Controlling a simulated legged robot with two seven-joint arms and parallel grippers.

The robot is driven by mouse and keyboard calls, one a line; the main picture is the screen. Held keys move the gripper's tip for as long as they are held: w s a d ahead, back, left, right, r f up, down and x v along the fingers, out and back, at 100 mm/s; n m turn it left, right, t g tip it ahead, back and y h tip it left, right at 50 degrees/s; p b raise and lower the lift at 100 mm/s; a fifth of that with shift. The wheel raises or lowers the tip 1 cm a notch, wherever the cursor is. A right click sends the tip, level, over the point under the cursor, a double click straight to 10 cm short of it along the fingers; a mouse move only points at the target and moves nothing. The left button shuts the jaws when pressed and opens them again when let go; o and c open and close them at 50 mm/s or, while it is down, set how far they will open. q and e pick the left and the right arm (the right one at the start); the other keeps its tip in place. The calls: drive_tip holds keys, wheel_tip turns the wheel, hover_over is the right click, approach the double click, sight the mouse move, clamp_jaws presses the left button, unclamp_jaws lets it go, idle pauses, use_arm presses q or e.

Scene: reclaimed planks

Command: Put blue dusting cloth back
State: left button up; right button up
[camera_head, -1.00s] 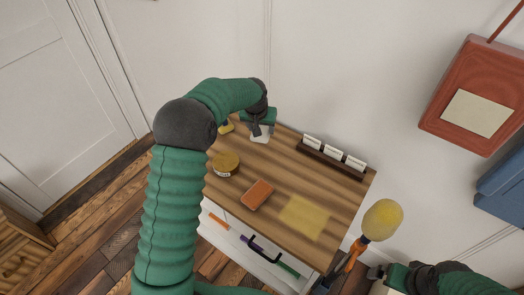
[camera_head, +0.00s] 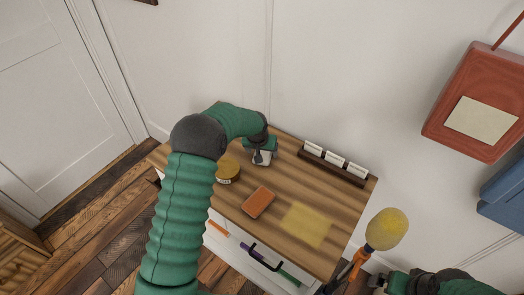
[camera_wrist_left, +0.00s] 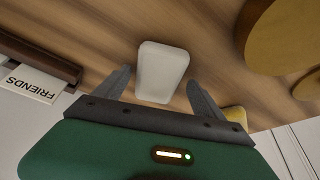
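I see no blue dusting cloth that I can make out on the dresser top (camera_head: 300,185). My left gripper (camera_head: 262,157) is low over the back part of the dresser top. In the left wrist view its fingers (camera_wrist_left: 160,92) stand apart on either side of a white rounded block (camera_wrist_left: 163,70), with gaps showing at both sides. A flat yellow patch (camera_head: 306,224), perhaps a cloth, lies near the front right corner. My right gripper (camera_head: 380,283) is at the lower right beside the dresser; its fingers are too small to read.
An orange block (camera_head: 259,202) and a round golden tin (camera_head: 228,172) sit on the dresser. A dark holder with white cards (camera_head: 333,164) lines the back edge. A yellow-headed duster (camera_head: 386,229) stands at the right. Red (camera_head: 478,105) and blue (camera_head: 505,190) objects are by the wall.

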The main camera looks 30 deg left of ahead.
use_arm(q)
drive_tip(key=shift+d+r, duration=0.1)
drive_tip(key=shift+d, duration=0.15)
drive_tip(key=shift+r, duration=0.1)
drive_tip(key=shift+d+r, duration=0.1)
drive_tip(key=shift+r, duration=0.2)
drive_tip(key=s+v, duration=0.1)
drive_tip(key=v, duration=1)
drive_tip(key=s+d+f+m, duration=0.1)
drive_tip(key=s+d, duration=0.2)
drive_tip(key=s, duration=0.5)
drive_tip(key=s+d+m+g, duration=0.1)
drive_tip(key=s+d, duration=0.3)
drive_tip(key=s, duration=0.5)
drive_tip(key=s+d+f+m+h, duration=0.1)
drive_tip(key=s+d, duration=0.3)
drive_tip(key=s, duration=0.4)
drive_tip(key=shift+s+f+g+p, duration=0.3)
drive_tip(key=shift+s+f, duration=0.05)
